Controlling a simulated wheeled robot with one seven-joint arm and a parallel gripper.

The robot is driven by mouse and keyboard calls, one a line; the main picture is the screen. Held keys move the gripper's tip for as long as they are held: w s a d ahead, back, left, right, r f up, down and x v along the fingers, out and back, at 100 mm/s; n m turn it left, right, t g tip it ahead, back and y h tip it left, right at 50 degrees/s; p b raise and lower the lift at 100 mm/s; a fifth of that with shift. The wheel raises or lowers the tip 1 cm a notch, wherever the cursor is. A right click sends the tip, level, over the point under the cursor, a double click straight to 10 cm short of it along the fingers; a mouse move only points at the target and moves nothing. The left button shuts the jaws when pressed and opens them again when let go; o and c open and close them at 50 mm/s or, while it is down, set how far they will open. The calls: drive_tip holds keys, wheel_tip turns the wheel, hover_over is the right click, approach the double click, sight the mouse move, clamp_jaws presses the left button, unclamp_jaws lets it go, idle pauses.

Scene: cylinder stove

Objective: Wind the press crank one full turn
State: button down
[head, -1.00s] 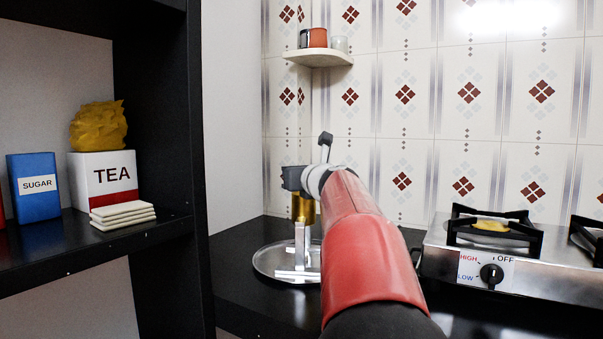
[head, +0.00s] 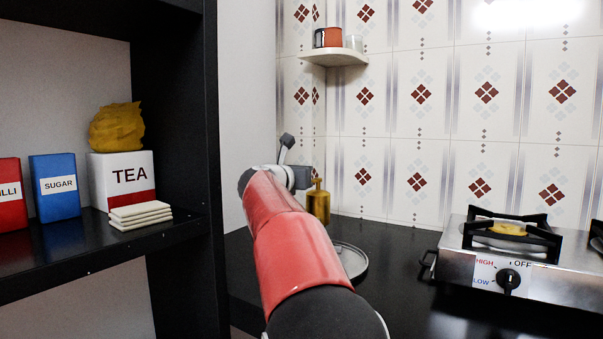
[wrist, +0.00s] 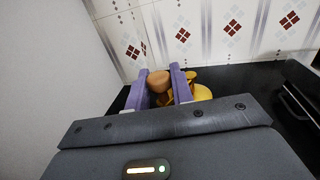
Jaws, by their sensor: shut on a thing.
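The press shows in the head view as an upright brass body (head: 319,205) on the black counter, with a round metal tray (head: 352,262) partly hidden behind my arm. My gripper (wrist: 160,86) is shut on a rounded orange-brown knob (wrist: 158,79), which sits between its two purple fingers in the wrist view. I take this knob as the crank's handle. Yellow-brass parts (wrist: 202,92) show just right of and behind the fingers. In the head view my gripper is left of the brass body, and the arm hides the crank and the press's lower front.
A stove (head: 500,262) with a knob stands to the right. A small corner shelf (head: 334,58) holds cups above the press. A black shelf unit (head: 190,235) at left holds a tea box (head: 122,178), a sugar box (head: 55,187) and a red box (head: 10,195). The wall is close behind.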

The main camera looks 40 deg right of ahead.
drive_tip(key=shift+w+d+m+g+h, duration=0.1)
drive_tip(key=shift+w+m+g+h, duration=0.25)
drive_tip(key=shift+g, duration=0.3)
drive_tip(key=shift+w+m+g+h, duration=0.1)
drive_tip(key=shift+m+g+h, duration=0.25)
drive_tip(key=shift+m+g, duration=0.25)
drive_tip(key=shift+g, duration=0.25)
drive_tip(key=c, duration=1.3)
unclamp_jaws()
drive_tip(key=shift+o, duration=0.2)
drive_tip(key=b+v, duration=0.1)
drive_tip(key=v, duration=0.6)
drive_tip(key=shift+s+a+b, duration=0.2)
drive_tip(key=shift+a+b, duration=0.15)
drive_tip(key=shift+o, duration=0.3)
